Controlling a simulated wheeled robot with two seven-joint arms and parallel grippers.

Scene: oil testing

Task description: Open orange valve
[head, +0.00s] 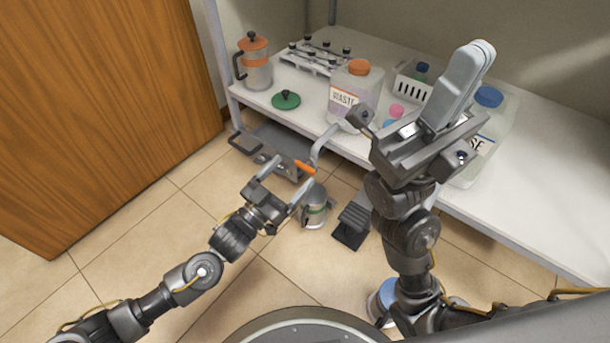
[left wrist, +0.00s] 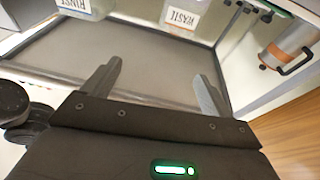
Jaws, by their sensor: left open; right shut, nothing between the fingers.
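The orange valve (head: 304,167) is a small orange lever at the front right of a low grey metal unit (head: 268,142) in the head view. My left gripper (head: 284,181) is open, its fingers pointing toward the valve and appearing just short of it. I cannot tell the exact gap. In the left wrist view the open left fingers (left wrist: 155,82) have nothing between them, and I cannot make out the valve there. My right gripper (head: 465,82) is shut and empty, raised in front of the shelf at the right.
A metal can (head: 316,210) with a green band stands on the floor below the valve. A black pedal (head: 352,228) is beside it. The white shelf (head: 480,205) holds a waste bottle (head: 353,92) and an orange-lidded pitcher (head: 256,65). A wooden panel (head: 90,110) stands left; floor between is clear.

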